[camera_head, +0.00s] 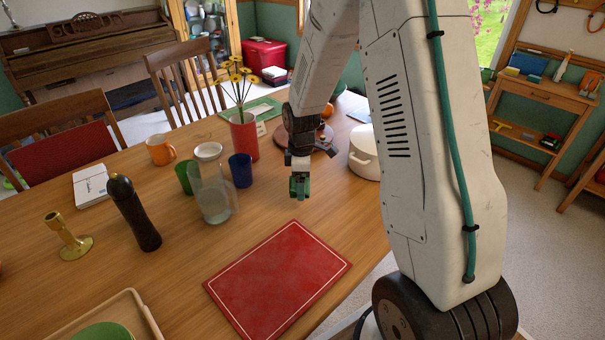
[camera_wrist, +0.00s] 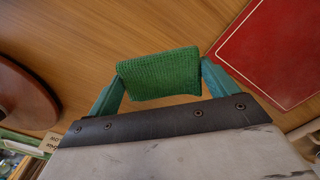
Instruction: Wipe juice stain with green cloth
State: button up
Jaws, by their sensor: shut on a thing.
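My gripper (camera_head: 300,190) is above the wooden table (camera_head: 190,245), between the clear glass jar and the white pot. It is shut on the green cloth (camera_wrist: 158,74), which shows between the two teal fingers in the wrist view. The cloth looks like a small folded woven pad, and bare wood shows beyond it. In the head view the cloth is a small green patch at the fingertips (camera_head: 299,185). I cannot make out a juice stain in either view.
A red placemat (camera_head: 278,280) lies in front of my gripper. The glass jar (camera_head: 213,195), blue cup (camera_head: 240,170), red vase (camera_head: 244,135) with yellow flowers and pepper mill (camera_head: 134,212) stand to the left. A white pot (camera_head: 364,155) stands to the right.

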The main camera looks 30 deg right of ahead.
jog(key=shift+r, duration=1.15)
